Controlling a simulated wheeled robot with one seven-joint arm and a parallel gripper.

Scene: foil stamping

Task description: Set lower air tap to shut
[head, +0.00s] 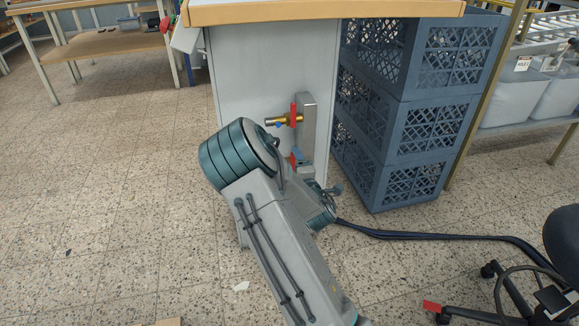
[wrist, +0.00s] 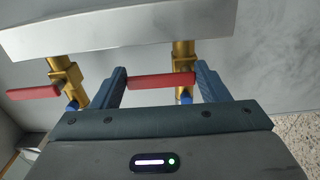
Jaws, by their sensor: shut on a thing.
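Two brass taps with red lever handles stick out of a grey metal manifold (head: 309,118) on the cabinet side. In the head view the upper tap (head: 275,121) has its red handle upright, across its pipe. The lower tap is mostly hidden by my arm; a little of its red handle (head: 292,159) shows. My gripper (wrist: 161,72) is at the lower tap. In the wrist view its blue fingers are closed on the ends of the lower tap's red handle (wrist: 161,81), which lies across the brass pipe (wrist: 184,65). The other tap's handle (wrist: 33,92) points left, clear of the fingers.
Stacked blue crates (head: 415,135) stand right of the cabinet (head: 240,95). A wooden-edged worktop (head: 325,12) overhangs the taps. A dark hose (head: 440,236) runs over the floor towards a chair (head: 560,235). The floor at left is mostly free.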

